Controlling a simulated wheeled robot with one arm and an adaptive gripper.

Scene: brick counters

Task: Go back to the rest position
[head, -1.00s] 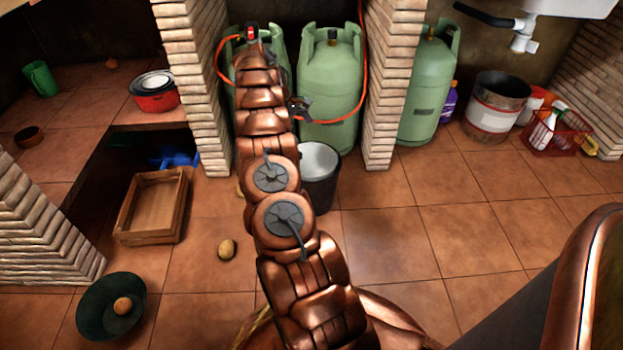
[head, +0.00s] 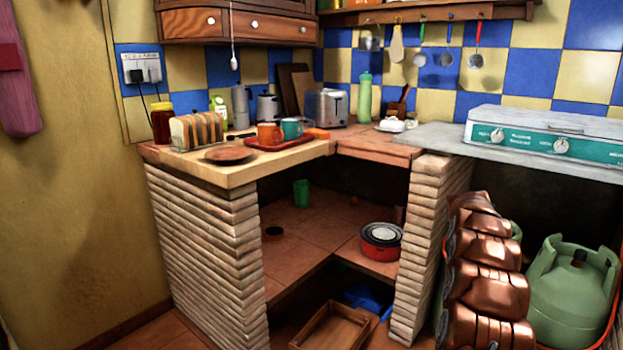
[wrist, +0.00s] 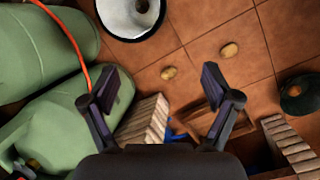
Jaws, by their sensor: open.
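My gripper (wrist: 160,82) is open and empty in the wrist view, its two dark fingers spread wide apart. Below it are the tiled floor and the end of a brick pillar (wrist: 147,118). In the head view my copper arm rises at the lower right, in front of a green gas cylinder (head: 570,290). The gripper itself cannot be made out in the head view.
In the wrist view, gas cylinders (wrist: 65,125) with an orange hose are close on the left, a bucket (wrist: 130,18) is at the top, and potatoes (wrist: 229,50) lie on the floor. The head view shows a brick counter (head: 205,255) and stove (head: 540,135).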

